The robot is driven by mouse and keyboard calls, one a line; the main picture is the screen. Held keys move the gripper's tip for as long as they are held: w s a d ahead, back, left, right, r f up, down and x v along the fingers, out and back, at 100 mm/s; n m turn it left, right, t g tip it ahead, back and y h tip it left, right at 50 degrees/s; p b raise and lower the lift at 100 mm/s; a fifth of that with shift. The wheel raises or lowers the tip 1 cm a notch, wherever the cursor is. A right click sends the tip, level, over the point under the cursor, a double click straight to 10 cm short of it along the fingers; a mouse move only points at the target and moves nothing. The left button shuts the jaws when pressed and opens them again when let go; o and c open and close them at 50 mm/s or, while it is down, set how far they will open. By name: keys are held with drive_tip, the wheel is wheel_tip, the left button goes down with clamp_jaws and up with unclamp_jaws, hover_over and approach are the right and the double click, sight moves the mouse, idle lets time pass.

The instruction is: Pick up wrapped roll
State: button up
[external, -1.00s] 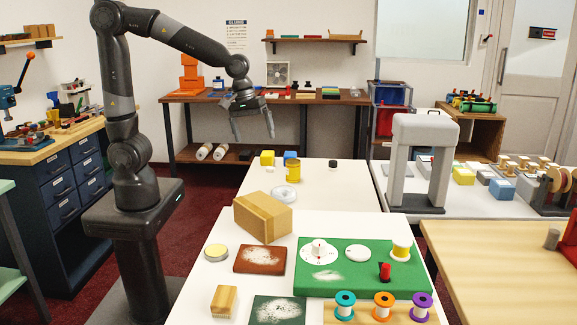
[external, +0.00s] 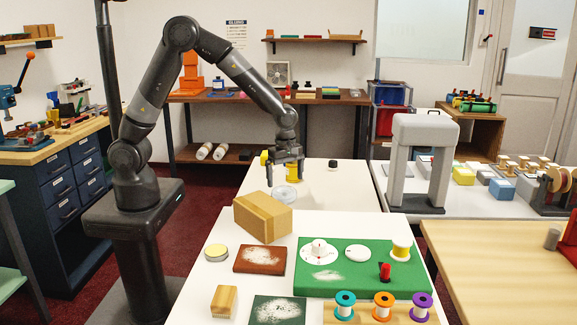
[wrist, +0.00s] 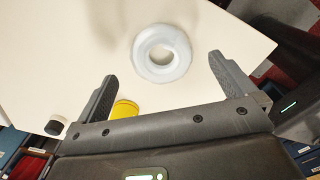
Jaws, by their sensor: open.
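The wrapped roll looks like a pale, whitish ring with a hole in its middle, lying flat on the white table. It shows in the external view (external: 285,197) and in the wrist view (wrist: 176,70). My gripper (external: 286,181) is open and empty, fingers pointing down, above the roll. In the wrist view my gripper (wrist: 163,68) has one finger to each side of the roll, which sits between and slightly beyond the fingertips. No contact shows.
A cardboard box (external: 263,218) stands in front of the roll. A yellow cylinder (wrist: 125,108) and a small black-and-white cylinder (wrist: 55,127) stand near the gripper on the table (wrist: 70,50). Table around the roll is otherwise bare. A grey arch (external: 426,125) stands to the right.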

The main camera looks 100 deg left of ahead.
sight(285, 190)
drive_tip(key=shift+s+a+f, duration=0.1)
drive_tip(key=shift+s+f, duration=0.05)
drive_tip(key=shift+f, duration=3)
drive_tip(key=shift+c, duration=0.2)
drive_tip(key=c, duration=0.9)
drive_tip(key=shift+r, duration=0.1)
